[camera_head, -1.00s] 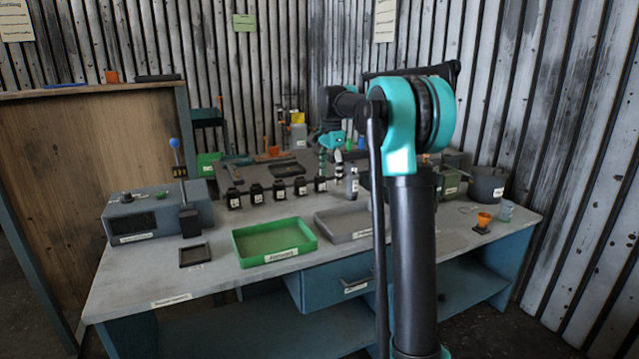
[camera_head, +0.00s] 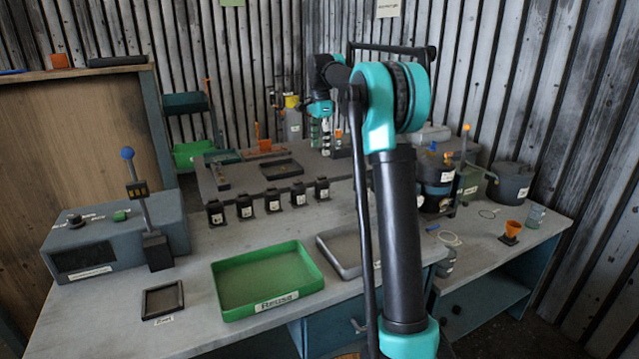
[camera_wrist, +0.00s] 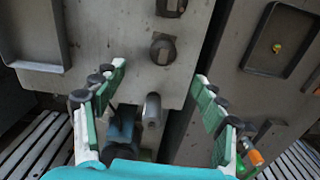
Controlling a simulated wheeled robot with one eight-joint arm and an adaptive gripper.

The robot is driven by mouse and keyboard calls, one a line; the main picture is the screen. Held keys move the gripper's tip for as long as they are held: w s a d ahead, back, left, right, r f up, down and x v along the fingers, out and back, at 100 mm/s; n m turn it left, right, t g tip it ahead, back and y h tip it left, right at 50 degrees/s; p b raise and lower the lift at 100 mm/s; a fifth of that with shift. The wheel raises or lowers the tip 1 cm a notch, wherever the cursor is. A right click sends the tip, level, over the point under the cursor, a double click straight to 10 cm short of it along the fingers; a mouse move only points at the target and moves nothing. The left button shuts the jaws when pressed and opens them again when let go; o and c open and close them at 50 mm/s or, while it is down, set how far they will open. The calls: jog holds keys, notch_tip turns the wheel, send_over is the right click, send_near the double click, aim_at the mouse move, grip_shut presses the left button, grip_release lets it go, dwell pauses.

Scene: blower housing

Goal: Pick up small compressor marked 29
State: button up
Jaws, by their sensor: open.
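Several small black compressors with white labels stand in a row across the table in the head view, including a left one (camera_head: 215,212), a middle one (camera_head: 272,203) and a right one (camera_head: 321,188). Their numbers are too small to read, so I cannot tell which is 29. My gripper (camera_head: 326,140) is beyond the row's right end, partly small in view. In the wrist view my gripper (camera_wrist: 160,73) is open, with green-padded fingers apart. A dark round-topped part (camera_wrist: 163,48) shows just beyond the fingertips, and a grey cylinder (camera_wrist: 152,110) shows between the fingers. Neither is gripped.
A green tray (camera_head: 217,297) and a grey tray (camera_head: 331,258) lie in front of the row. A grey control box with a blue-knobbed lever (camera_head: 115,240) stands left. A raised grey slab (camera_head: 225,190) lies behind the row. A dark pot (camera_head: 510,183) stands right.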

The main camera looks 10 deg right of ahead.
aim_at(320, 177)
jog(key=f, duration=1.2)
jog(key=shift+w, duration=0.3)
jog(key=shift+w+d+f, duration=0.1)
jog(key=shift+d+f, duration=0.05)
jog(key=shift+f, duration=1.2)
jog(key=shift+w+d+f, duration=0.1)
jog(key=shift+d+f, duration=0.05)
jog(key=shift+f, duration=1.2)
grip_shut()
